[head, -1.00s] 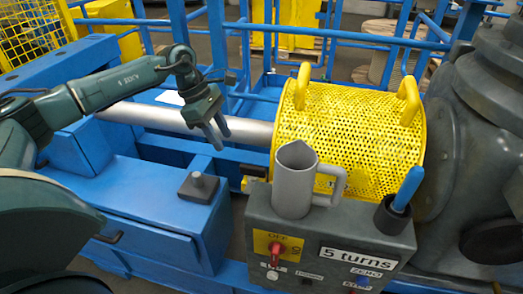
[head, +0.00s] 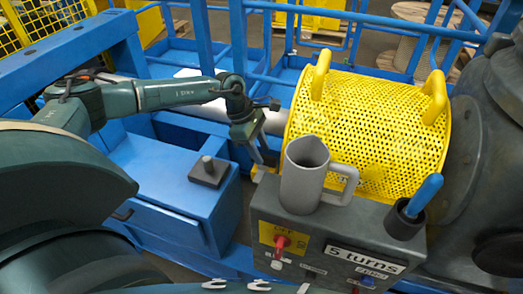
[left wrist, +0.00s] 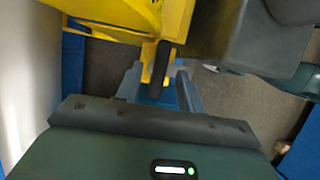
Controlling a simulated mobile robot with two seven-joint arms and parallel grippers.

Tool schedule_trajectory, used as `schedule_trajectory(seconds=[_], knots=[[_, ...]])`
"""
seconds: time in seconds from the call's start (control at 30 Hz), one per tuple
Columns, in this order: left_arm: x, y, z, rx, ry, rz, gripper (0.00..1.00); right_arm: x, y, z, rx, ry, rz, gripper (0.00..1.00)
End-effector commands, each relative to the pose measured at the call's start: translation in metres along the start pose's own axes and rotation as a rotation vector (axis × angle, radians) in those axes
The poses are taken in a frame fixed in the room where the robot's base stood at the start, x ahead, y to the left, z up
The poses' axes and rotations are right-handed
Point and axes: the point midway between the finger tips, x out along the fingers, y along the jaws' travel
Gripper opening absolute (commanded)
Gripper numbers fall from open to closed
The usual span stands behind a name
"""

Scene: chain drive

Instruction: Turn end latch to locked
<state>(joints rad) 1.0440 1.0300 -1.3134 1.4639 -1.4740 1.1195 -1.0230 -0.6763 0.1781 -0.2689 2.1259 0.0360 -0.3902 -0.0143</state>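The yellow perforated guard (head: 365,125) sits over the shaft, and its yellow edge also shows in the left wrist view (left wrist: 125,12). At its end, the left wrist view shows a dark latch handle (left wrist: 161,62) by a yellow bracket (left wrist: 147,50). My left gripper (head: 265,160) is low at the guard's left end, behind the grey jug. In the left wrist view its fingers (left wrist: 159,92) are apart, one on each side of the handle's line. I cannot tell whether they touch it. In the head view the latch is mostly hidden by the gripper and jug. My right gripper is out of view.
A grey jug (head: 303,180) and a dark cup (head: 404,220) with a blue-handled tool (head: 425,193) stand on the control box (head: 300,225), close to my left gripper. A blue cabinet (head: 175,190) with a dark knobbed block (head: 209,171) is at left.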

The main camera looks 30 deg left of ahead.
Motion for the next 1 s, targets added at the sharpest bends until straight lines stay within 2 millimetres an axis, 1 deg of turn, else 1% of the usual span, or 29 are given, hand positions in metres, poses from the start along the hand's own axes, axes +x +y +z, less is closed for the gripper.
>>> schedule_trajectory(seconds=[0.03, 0.13, 0.43, 0.47, 0.9, 1.0], knots=[[0.0051, -0.0002, 0.0004, 0.000, 0.000, -0.002, 0.38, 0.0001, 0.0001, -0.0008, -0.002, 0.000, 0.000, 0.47], [0.0110, -0.0001, 0.0000, 0.000, 0.000, 0.000, 0.38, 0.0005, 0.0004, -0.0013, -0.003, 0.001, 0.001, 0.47], [0.0134, -0.0003, -0.0002, 0.000, 0.000, 0.000, 0.38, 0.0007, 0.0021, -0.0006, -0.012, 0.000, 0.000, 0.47], [0.0134, -0.0003, -0.0002, 0.000, 0.000, 0.000, 0.37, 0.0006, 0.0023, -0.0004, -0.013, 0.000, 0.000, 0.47], [0.0128, -0.0001, 0.0000, 0.000, 0.000, 0.000, 0.01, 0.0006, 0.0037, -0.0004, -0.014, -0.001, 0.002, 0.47], [0.0128, -0.0002, -0.0001, 0.000, 0.000, 0.000, 0.00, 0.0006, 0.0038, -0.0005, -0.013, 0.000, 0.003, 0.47]])
